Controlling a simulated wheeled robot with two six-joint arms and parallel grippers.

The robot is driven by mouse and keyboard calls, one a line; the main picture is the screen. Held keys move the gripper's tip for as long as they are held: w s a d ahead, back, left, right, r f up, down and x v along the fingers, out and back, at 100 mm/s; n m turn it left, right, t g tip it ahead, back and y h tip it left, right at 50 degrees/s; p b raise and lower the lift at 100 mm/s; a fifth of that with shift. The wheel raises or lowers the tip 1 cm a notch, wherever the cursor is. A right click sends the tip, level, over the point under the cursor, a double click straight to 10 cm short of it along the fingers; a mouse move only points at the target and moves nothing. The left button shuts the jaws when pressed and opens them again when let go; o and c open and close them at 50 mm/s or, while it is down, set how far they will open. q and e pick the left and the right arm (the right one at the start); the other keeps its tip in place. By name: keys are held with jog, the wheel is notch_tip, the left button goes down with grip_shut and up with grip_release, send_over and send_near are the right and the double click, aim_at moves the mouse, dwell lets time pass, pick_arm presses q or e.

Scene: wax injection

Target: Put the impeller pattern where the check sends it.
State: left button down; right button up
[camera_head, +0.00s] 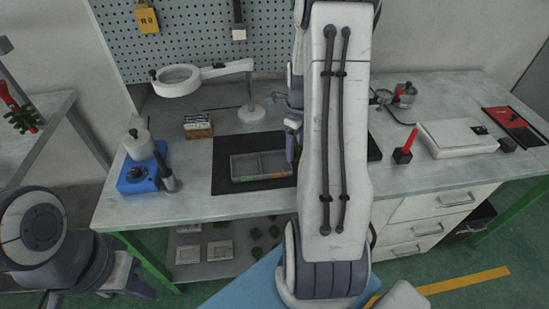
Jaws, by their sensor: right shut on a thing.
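My right arm crosses the middle of the view and hides much of the bench behind it. Part of my right gripper (291,140) shows at the arm's left edge, beside a grey two-compartment tray (233,168) with green and orange front marks. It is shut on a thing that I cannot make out. I cannot pick out the impeller pattern. My left arm is at the lower left, off the bench; its gripper (135,285) seems low at its end, and its jaws are unclear. A ring magnifier (177,80) on a stand is behind the tray.
A blue device with a pot (138,177) stands at the bench's left. A white box (458,138), a red-handled tool (404,149) and a red tray (514,125) are at right. Green pieces (220,250) lie on the lower shelf. A side table (45,135) stands left.

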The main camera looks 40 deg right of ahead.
send_over(276, 167)
notch_tip(276, 167, down, 4)
jog(key=shift+w+a+r+p, duration=0.1)
jog(key=shift+w+p, duration=0.05)
jog(key=shift+p, duration=0.2)
jog(key=shift+f, duration=2)
jog(key=shift+f, duration=0.15)
jog(key=o, duration=1.2)
